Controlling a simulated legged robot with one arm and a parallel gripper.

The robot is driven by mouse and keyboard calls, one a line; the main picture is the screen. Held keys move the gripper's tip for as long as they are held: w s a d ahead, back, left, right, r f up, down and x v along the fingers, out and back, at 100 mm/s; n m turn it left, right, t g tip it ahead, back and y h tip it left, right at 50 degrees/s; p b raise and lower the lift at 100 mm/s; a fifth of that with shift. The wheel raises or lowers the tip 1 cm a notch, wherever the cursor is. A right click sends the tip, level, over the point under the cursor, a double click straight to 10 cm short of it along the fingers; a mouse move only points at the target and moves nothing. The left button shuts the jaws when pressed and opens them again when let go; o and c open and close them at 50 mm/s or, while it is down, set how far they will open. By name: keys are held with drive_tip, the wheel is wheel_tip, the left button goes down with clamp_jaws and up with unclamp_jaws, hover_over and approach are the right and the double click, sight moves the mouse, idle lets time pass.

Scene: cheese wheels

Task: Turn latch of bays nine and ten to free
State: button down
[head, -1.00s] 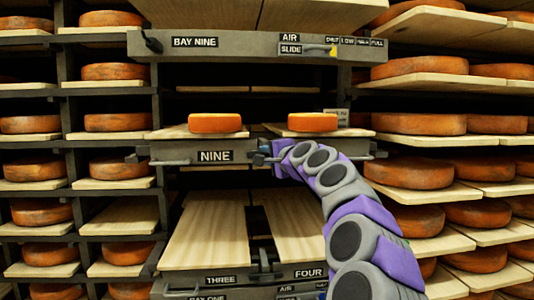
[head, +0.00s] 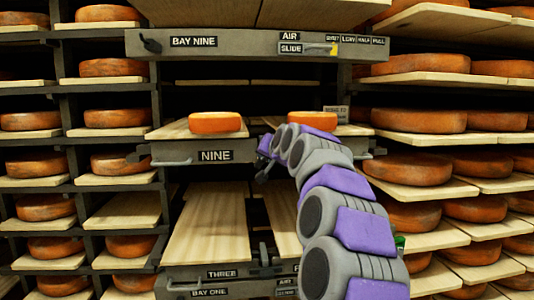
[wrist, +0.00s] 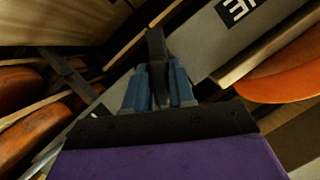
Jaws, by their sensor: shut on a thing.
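The bay label NINE (head: 215,156) is on the grey front rail (head: 182,152) of the middle shelf. The label for ten is hidden behind my arm. My gripper (head: 264,160) is at the middle of this rail, small and partly hidden by my arm. In the wrist view its blue fingers (wrist: 158,88) are shut on a dark latch (wrist: 156,46), which stands out in front of the grey rail. In the head view a dark end of the latch (head: 262,175) shows just below the gripper, pointing down and to the left.
Two orange cheese wheels sit on the boards above the rail, one on the left (head: 216,122) and one on the right (head: 312,120). Below, another latch (head: 264,256) stands by the THREE label (head: 222,273). Racks of cheese flank both sides.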

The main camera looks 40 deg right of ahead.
drive_tip(key=n, duration=0.1)
drive_tip(key=n+g+h, duration=0.2)
drive_tip(key=n, duration=0.1)
drive_tip(key=shift+f+p, duration=0.25)
drive_tip(key=shift+p, duration=0.1)
idle(0.4)
drive_tip(key=c, duration=1)
unclamp_jaws()
drive_tip(key=shift+w+d, duration=0.1)
drive_tip(key=shift+c, duration=0.2)
drive_tip(key=shift+r, duration=0.15)
drive_tip(key=p+v, duration=0.1)
drive_tip(key=v, duration=1.6)
drive_tip(key=shift+a, duration=0.2)
